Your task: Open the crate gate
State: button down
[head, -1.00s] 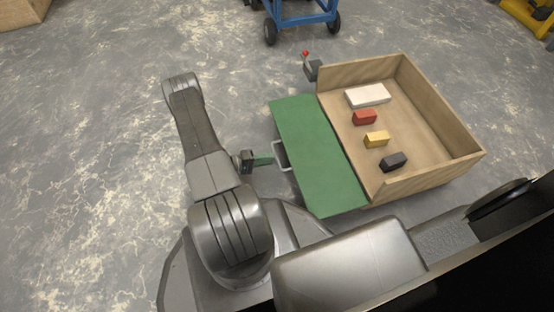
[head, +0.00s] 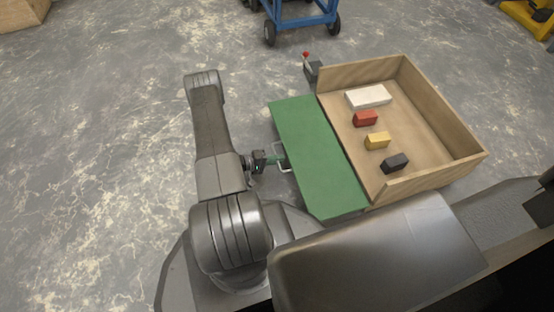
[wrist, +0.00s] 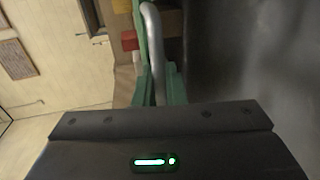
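The crate gate (head: 320,160) is a green panel folded out from the left side of the wooden crate, lying roughly flat. A grey bar handle (head: 286,158) sits on its outer edge. My gripper (head: 279,160) is at this handle. In the wrist view the gate (wrist: 140,35) shows nearly edge-on, and the grey handle (wrist: 153,35) runs between my green fingertips (wrist: 159,72). The fingers sit close on both sides of the bar and look shut on it. The far end of the grip is partly hidden.
The wooden crate (head: 440,172) holds a white block (head: 368,97), a red block (head: 364,119), a yellow block (head: 377,141) and a black block (head: 395,163). A red-knobbed post (head: 312,70) stands at its back corner. A blue cart (head: 300,18) is behind. The left floor is clear.

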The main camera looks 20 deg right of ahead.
jog(key=shift+r, duration=0.1)
jog(key=r+p, duration=0.2)
jog(key=r+y+p, duration=0.1)
jog(key=shift+d+r+p, duration=0.2)
jog(key=shift+r+p, duration=0.15)
jog(key=shift+p, duration=0.05)
jog(key=shift+r+y+p, duration=0.35)
jog(key=shift+r+y, duration=0.05)
jog(key=shift+y, duration=0.1)
jog(key=c, duration=1.6)
grip_release()
jog(key=p+v, duration=0.3)
jog(key=v, duration=1)
jog(key=shift+a+r, duration=0.1)
jog(key=shift+a, duration=0.25)
